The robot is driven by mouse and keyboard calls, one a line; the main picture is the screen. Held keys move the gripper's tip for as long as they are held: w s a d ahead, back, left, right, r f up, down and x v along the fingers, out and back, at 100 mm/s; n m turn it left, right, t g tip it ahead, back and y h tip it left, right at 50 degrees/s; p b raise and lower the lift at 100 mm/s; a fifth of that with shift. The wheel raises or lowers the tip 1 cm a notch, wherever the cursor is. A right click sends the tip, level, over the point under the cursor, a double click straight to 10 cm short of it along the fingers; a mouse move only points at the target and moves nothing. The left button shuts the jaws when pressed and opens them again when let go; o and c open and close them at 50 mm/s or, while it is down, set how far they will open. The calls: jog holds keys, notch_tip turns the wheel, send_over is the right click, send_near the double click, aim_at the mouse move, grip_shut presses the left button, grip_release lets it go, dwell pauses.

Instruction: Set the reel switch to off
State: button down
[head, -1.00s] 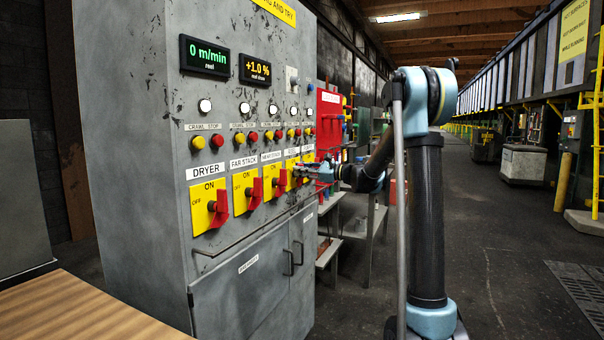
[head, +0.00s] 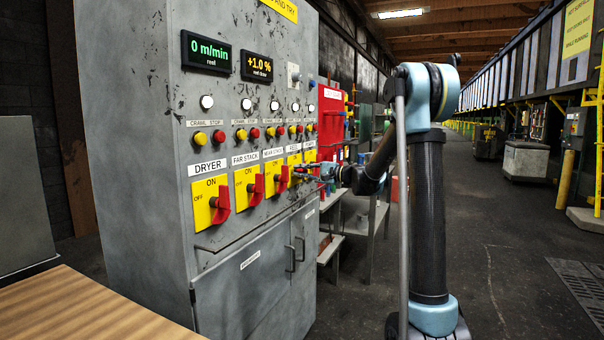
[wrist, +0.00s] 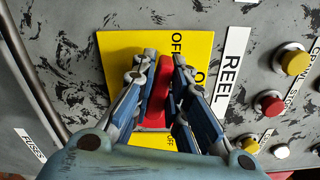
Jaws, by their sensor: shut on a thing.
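The reel switch shows in the wrist view as a yellow plate (wrist: 116,62) with ON and OFF marks beside a REEL label (wrist: 231,72). Its red handle (wrist: 157,100) lies between the two fingers of my gripper (wrist: 165,62), which is shut on it. The fingers hide part of the handle and the plate. In the head view my gripper (head: 308,172) is at the right end of the switch row and mostly covers the reel switch. The handle's exact setting is hard to read there.
The grey cabinet (head: 140,130) also carries the dryer switch (head: 206,187), the far stack switch (head: 244,178) and the near stack switch (head: 270,182). Crawl and stop buttons (wrist: 268,103) sit close to the reel label. The aisle floor (head: 510,240) on the right is clear.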

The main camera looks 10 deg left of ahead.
jog(key=shift+s+f+n, duration=0.1)
jog(key=shift+f+n, duration=0.1)
jog(key=shift+n, duration=0.45)
jog(key=shift+f+n, duration=0.15)
jog(key=shift+n, duration=0.5)
jog(key=shift+f, duration=0.1)
jog(key=c, duration=1.6)
grip_release()
jog(key=shift+o, duration=0.2)
jog(key=v, duration=1.2)
